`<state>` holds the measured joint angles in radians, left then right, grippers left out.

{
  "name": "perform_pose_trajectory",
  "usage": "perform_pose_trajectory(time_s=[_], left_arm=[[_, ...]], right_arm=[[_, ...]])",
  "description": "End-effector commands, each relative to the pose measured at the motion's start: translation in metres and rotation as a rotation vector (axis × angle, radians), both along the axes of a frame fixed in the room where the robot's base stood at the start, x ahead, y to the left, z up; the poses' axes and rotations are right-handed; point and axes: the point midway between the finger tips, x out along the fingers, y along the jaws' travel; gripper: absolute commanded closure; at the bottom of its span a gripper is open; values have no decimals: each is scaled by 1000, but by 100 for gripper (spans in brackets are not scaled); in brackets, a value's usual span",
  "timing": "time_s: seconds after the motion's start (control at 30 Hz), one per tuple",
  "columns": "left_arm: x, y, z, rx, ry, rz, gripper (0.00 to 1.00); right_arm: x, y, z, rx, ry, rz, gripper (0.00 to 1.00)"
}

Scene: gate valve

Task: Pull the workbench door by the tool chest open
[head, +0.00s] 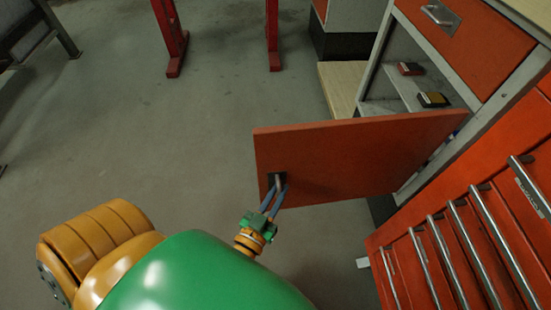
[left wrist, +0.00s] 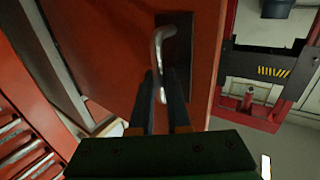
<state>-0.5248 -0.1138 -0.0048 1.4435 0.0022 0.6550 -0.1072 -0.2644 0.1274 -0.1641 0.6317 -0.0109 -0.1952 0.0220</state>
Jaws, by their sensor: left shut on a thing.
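The workbench door (head: 350,155) is an orange-red panel that stands swung out from the workbench (head: 480,45), with its shelf inside showing. The door handle (head: 279,181) is a metal pull on a dark plate near the door's free edge. My left gripper (head: 276,190) is shut on the handle. In the left wrist view, the handle (left wrist: 158,55) rises between the two dark fingers (left wrist: 160,92), and the door (left wrist: 110,50) fills the area behind it. The red tool chest (head: 460,240) with long metal drawer pulls stands at the lower right. My right gripper is not in view.
Small boxes (head: 433,99) lie on the workbench shelf (head: 390,106). Red stand legs (head: 170,40) rise from the floor at the back. Grey floor (head: 150,130) is clear to the left of the door. The tool chest stands close to the door's hinge side.

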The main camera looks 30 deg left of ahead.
Motion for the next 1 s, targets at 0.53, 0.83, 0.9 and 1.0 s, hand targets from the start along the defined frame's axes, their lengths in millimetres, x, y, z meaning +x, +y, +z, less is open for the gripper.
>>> perform_pose_trajectory(time_s=[0.53,0.83,0.9,1.0], left_arm=[[1,-2,0,-1,-1,-6,55],[-31,-4,0,-1,5,-7,55],[-46,-5,0,-1,3,-8,55],[-62,-6,-1,-1,2,-8,55]], right_arm=[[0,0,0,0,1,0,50],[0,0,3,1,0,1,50],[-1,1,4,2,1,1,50],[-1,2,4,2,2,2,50]])
